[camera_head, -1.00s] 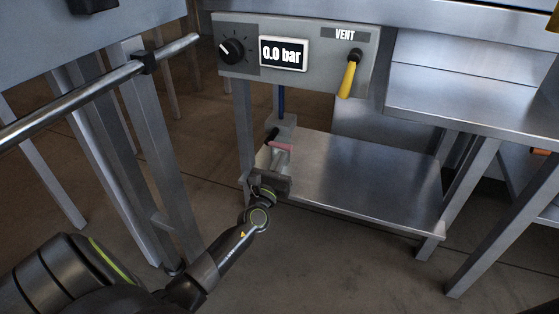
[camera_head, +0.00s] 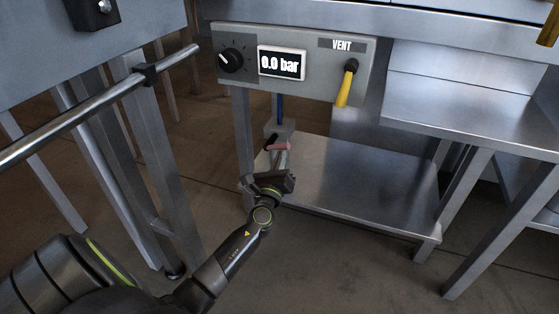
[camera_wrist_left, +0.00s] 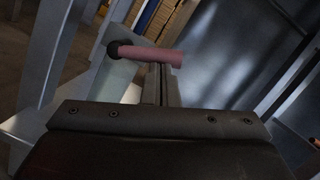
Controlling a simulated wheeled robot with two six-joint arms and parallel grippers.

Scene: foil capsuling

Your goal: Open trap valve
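The trap valve (camera_head: 279,147) sits low at the left end of the lower shelf, below a blue pipe. Its pink handle (camera_wrist_left: 152,56) lies sideways across the left wrist view, with a black round end (camera_wrist_left: 118,49) at its left. My left gripper (camera_head: 282,172) is just in front of the valve. In the left wrist view its two fingers (camera_wrist_left: 160,72) are close together and end at the handle's lower edge. The handle does not appear to lie between them; whether they touch it is unclear. My right gripper is not in view.
Above hangs a panel with a black dial (camera_head: 230,60), a display (camera_head: 282,64) reading 0.0 bar and a yellow VENT lever (camera_head: 346,84). The lower shelf (camera_head: 360,185) is bare. A metal rail (camera_head: 90,110) and legs stand left; a steel table (camera_head: 470,110) stands right.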

